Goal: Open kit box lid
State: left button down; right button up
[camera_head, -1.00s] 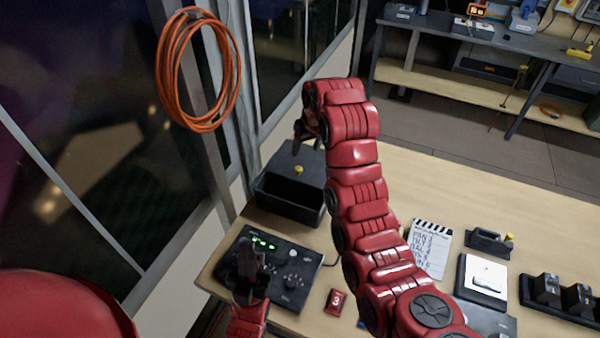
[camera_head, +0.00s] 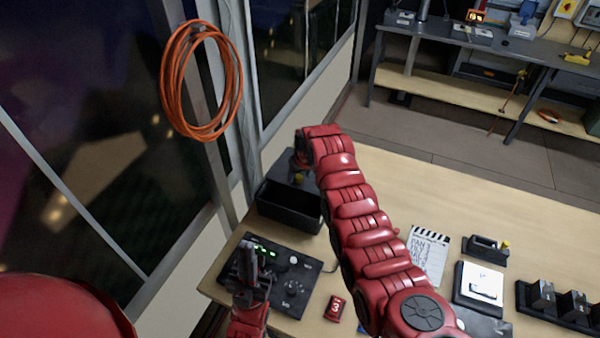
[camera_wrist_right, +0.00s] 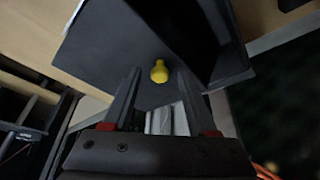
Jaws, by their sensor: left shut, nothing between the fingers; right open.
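The kit box (camera_head: 290,208) is a black box at the table's far left corner, with its dark hollow facing up. Its dark grey lid panel (camera_head: 283,166) is behind the hollow and carries a yellow knob (camera_head: 299,178). The right wrist view shows the lid panel (camera_wrist_right: 105,45), the yellow knob (camera_wrist_right: 159,71) and the dark hollow (camera_wrist_right: 195,35). My right gripper (camera_wrist_right: 159,72) is open, its fingers on either side of the knob in that view; contact cannot be told. In the head view my arm hides its fingers. My left gripper (camera_head: 248,262) is shut and empty over the control panel.
The control panel (camera_head: 285,262) with green lights is in front of the box. A red block marked 3 (camera_head: 335,308), a clapperboard (camera_head: 428,250) and a white-topped device (camera_head: 480,283) are farther right. An orange cable coil (camera_head: 203,80) hangs on the left wall.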

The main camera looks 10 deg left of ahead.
grip_shut()
dwell(0.3)
dwell(1.1)
